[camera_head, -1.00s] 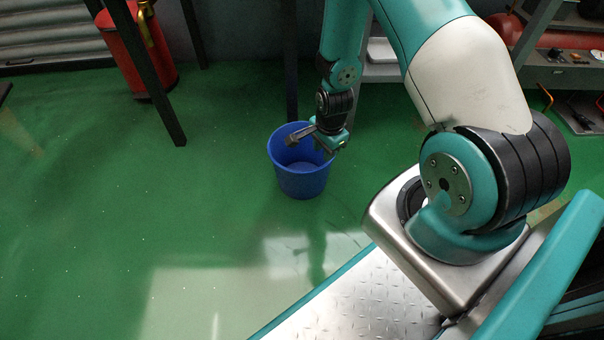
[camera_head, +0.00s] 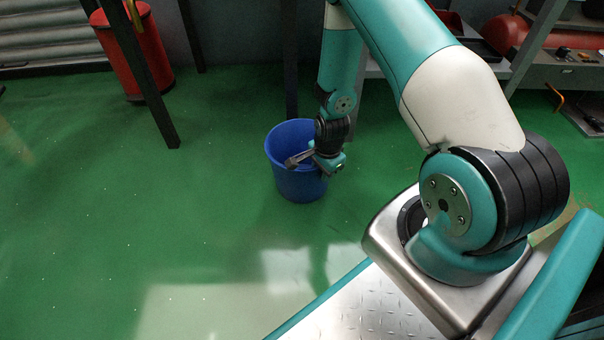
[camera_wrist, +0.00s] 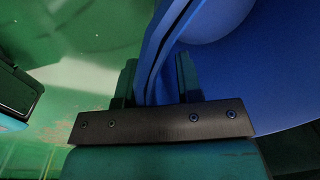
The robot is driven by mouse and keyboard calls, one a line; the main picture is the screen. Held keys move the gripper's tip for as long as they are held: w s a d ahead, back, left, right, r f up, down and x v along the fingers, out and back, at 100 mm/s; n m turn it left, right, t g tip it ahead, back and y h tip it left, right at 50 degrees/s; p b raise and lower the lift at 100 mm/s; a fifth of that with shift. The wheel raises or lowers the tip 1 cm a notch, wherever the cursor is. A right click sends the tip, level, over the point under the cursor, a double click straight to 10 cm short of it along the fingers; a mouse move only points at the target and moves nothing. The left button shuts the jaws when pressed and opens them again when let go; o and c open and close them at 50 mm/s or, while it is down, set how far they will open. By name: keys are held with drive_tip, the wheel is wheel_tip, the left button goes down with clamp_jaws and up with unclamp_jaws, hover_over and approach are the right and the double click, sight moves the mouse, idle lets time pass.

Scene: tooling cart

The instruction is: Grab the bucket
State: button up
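The blue bucket (camera_head: 297,186) stands upright on the green floor, near the middle of the head view. My gripper (camera_head: 312,165) is at its rim on the near right side and covers part of the opening. In the wrist view, the bucket's rim and wall (camera_wrist: 158,50) run between the two dark fingers of my gripper (camera_wrist: 158,82). The fingertips are partly hidden in the head view.
A dark table leg (camera_head: 150,85) stands to the left, with a red cylinder (camera_head: 137,50) behind it. Another dark leg (camera_head: 291,70) rises behind the bucket. Shelving with a red tank (camera_head: 530,38) is at the back right. The floor (camera_head: 130,220) left of the bucket is clear.

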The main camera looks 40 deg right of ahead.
drive_tip(key=shift+r, duration=0.1)
clamp_jaws()
idle(1.3)
